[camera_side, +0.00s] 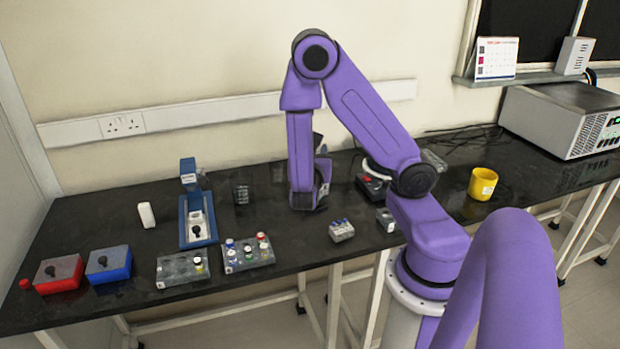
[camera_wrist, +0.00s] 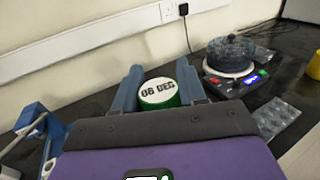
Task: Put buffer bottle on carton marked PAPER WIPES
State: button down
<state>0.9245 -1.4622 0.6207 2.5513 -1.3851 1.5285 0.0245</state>
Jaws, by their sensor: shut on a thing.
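In the wrist view my gripper (camera_wrist: 158,88) has a finger on each side of a round item and is shut on it. The item's top (camera_wrist: 159,93) is white with a green rim and reads "06 DEC". It looks like a bottle cap, but the body below is hidden, so I cannot tell whether it is the buffer bottle. In the side view my wrist is low over the middle of the black bench, and my fingers and the held item are hidden behind it. I cannot make out a carton marked PAPER WIPES in either view.
A device with a lit display (camera_wrist: 230,83) bears a dark round vessel (camera_wrist: 231,52). A yellow cup (camera_side: 482,184) stands to the right. Racks (camera_side: 249,253), a blue stand (camera_side: 197,220), red (camera_side: 59,273) and blue (camera_side: 108,264) blocks are left. The wall lies behind the bench.

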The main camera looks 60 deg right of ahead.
jog(key=d+r+m+g+h, duration=0.1)
jog(key=d+r+m+g, duration=0.3)
jog(key=d, duration=0.6)
jog(key=w+d+f+n, duration=0.1)
jog(key=w+d+f, duration=0.8)
jog(key=f, duration=0.3)
jog(key=shift+w+d, duration=0.2)
jog(key=shift+w, duration=0.25)
jog(key=shift+f, duration=0.1)
jog(key=c, duration=0.6)
grip_release()
jog(key=shift+c, duration=0.2)
